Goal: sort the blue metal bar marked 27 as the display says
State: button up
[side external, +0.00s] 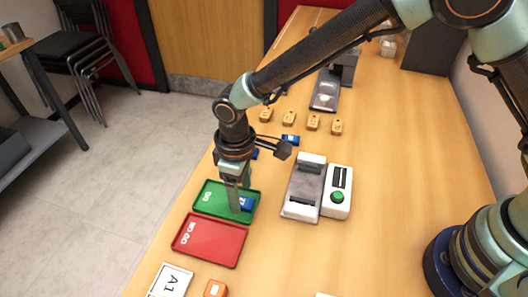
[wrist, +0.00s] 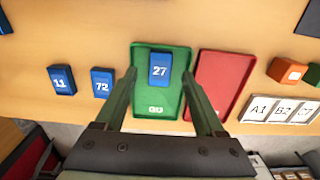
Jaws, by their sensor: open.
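The blue metal bar marked 27 (side external: 246,204) lies in the green tray labelled GO (side external: 213,190). In the wrist view the bar (wrist: 160,70) lies flat with its number showing, near the end of the tray away from the label. My gripper (wrist: 159,76) is open and empty, with one finger on each side of the bar in the picture and apart from it. In the side view it (side external: 234,205) is over the green tray. The red tray (side external: 210,240) lies beside the green one. A display (side external: 341,176) sits on a white unit, its reading too small to tell.
Blue bars marked 11 (wrist: 62,80) and 72 (wrist: 102,82) lie left of the green tray in the wrist view. An orange block (side external: 215,289) and a card marked A1 (side external: 170,282) lie beyond the red tray. Several wooden blocks (side external: 289,118) stand farther back.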

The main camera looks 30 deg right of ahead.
notch_tip(320, 180, up, 10)
dwell(0.4)
jog(key=shift+r, duration=0.1)
